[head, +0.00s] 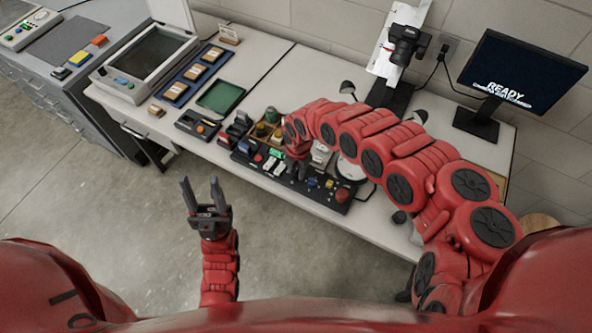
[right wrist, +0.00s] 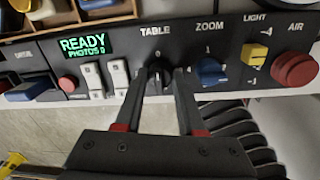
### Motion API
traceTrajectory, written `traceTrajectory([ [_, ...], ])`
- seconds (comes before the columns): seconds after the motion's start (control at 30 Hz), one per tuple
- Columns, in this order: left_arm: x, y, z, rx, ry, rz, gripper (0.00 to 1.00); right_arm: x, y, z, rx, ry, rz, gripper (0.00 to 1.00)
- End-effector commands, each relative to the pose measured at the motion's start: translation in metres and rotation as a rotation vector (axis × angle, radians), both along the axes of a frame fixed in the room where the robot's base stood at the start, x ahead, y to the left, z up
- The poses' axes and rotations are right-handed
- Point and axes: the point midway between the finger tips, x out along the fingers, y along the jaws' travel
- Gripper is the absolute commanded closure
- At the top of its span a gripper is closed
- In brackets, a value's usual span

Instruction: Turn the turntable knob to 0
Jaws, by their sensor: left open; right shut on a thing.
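The turntable knob (right wrist: 160,75) is a black knob under the label TABLE on the black control panel (right wrist: 130,40). A 0 mark shows just above it in the right wrist view. My right gripper (right wrist: 160,82) is shut on this knob, one finger on each side. The knob's pointer is dark and partly hidden, so its exact setting is hard to read. In the head view my right gripper (head: 298,165) reaches down to the panel, and the arm hides part of it. My left gripper (head: 202,190) is open and empty above the floor in front of the table.
Beside the knob are white rocker switches (right wrist: 118,76), a blue ZOOM knob (right wrist: 211,71), a yellow LIGHT switch (right wrist: 256,56) and a red AIR button (right wrist: 296,70). A green display reads READY (right wrist: 83,44). A monitor (head: 520,75) and camera (head: 405,45) stand behind. A green tray (head: 220,96) lies left.

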Motion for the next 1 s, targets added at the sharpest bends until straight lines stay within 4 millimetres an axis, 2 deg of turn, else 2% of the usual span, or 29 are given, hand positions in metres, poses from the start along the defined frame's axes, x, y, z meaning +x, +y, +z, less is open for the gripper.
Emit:
traceTrajectory([
  [0.5, 0.0000, 0.0000, -0.0007, 0.000, 0.000, 0.000, 0.50, 0.0001, -0.0002, -0.0003, 0.001, -0.001, 0.018, 1.00],
  [0.53, 0.0000, 0.0000, -0.0007, 0.000, 0.000, 0.000, 0.50, 0.0001, -0.0002, -0.0003, 0.000, 0.000, 0.018, 0.58],
  [0.67, -0.0001, 0.0000, -0.0007, 0.000, 0.000, 0.000, 0.50, 0.0001, -0.0002, -0.0003, 0.001, -0.001, 0.018, 0.35],
  [0.7, 0.0000, 0.0000, -0.0007, 0.000, 0.000, 0.000, 0.50, 0.0001, -0.0002, -0.0002, 0.001, -0.001, 0.018, 0.32],
  [1.0, 0.0000, 0.0000, -0.0006, 0.000, 0.000, 0.000, 0.50, 0.0004, -0.0003, 0.0013, 0.001, -0.001, 0.017, 0.32],
])
